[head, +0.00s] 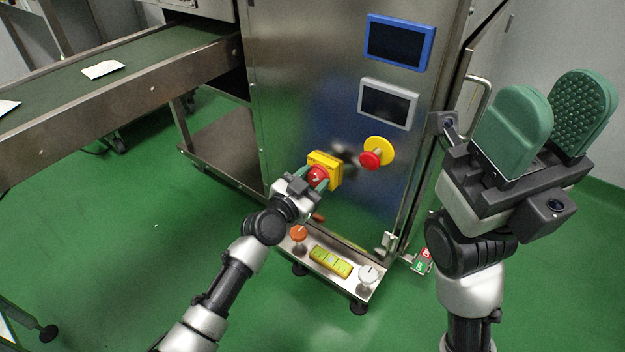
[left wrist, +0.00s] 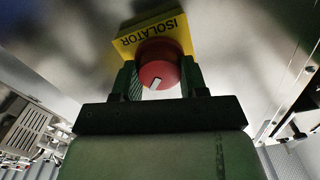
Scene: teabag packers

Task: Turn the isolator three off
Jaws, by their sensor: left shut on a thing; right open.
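The isolator is a red rotary knob (head: 317,176) on a yellow plate (head: 324,163), mounted on the lower front of the steel cabinet. In the left wrist view the plate (left wrist: 153,33) reads "ISOLATOR", and the red knob (left wrist: 158,68) has a white mark near its lower edge. My left gripper (head: 315,180) is shut on the knob, with one green finger on each side of it in the left wrist view (left wrist: 162,82). No number three is readable on the plate. My right gripper (head: 548,115) is open and empty, raised at the right, its green pads apart.
A red emergency button on a yellow disc (head: 377,152) sits right of the isolator. Two screens, blue-framed (head: 399,42) and grey-framed (head: 388,103), are above. A low ledge (head: 320,277) below carries an orange knob, a yellow level and a white knob. A conveyor (head: 130,72) is left.

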